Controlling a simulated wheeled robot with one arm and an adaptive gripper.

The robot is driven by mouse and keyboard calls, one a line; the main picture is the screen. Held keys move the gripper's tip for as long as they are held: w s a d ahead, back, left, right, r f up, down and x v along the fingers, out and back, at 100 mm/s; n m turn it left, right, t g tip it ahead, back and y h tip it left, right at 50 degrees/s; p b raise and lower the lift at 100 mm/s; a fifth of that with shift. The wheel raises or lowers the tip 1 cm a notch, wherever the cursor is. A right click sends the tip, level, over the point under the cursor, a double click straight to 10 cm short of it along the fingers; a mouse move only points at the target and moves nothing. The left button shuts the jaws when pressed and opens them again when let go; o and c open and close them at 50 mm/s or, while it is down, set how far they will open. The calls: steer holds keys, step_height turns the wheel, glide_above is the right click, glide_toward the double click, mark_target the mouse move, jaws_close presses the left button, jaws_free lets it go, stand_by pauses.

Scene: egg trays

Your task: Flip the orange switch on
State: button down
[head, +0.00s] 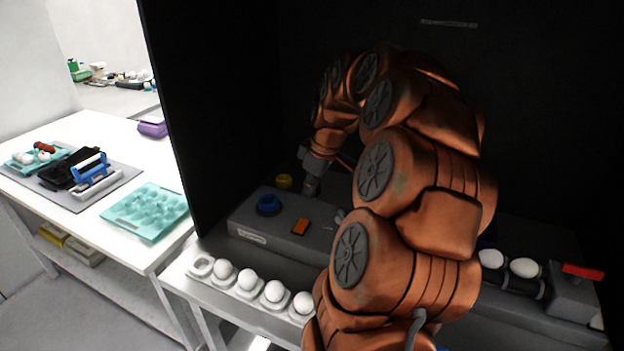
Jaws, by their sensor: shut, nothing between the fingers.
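The orange switch (300,227) is a small rectangular piece on top of a grey box (250,222), towards its front edge. I cannot tell from this view which position it is in. My orange arm reaches over from the right, and my gripper (311,188) points down behind the switch, near the box's far side. The gripper is shut and empty, and appears apart from the switch. Its fingertips are small and dark here, so their height above the box is unclear.
A blue knob (268,205) and a yellow knob (284,181) stand left of my gripper. White eggs (248,279) sit in a row of holders in front. A red piece (583,271) tops a box at right. A dark panel (200,120) stands at left.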

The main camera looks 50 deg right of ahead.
mark_target(303, 221)
steer(key=p+x, duration=0.1)
steer(key=x, duration=0.4)
steer(key=p+x, duration=0.1)
steer(key=x, duration=0.1)
steer(key=shift+s+d+f+p, duration=0.15)
steer(key=shift+f+p, duration=0.15)
steer(key=shift+f, duration=0.15)
steer(key=shift+d+f, duration=0.1)
steer(key=shift+f, duration=0.8)
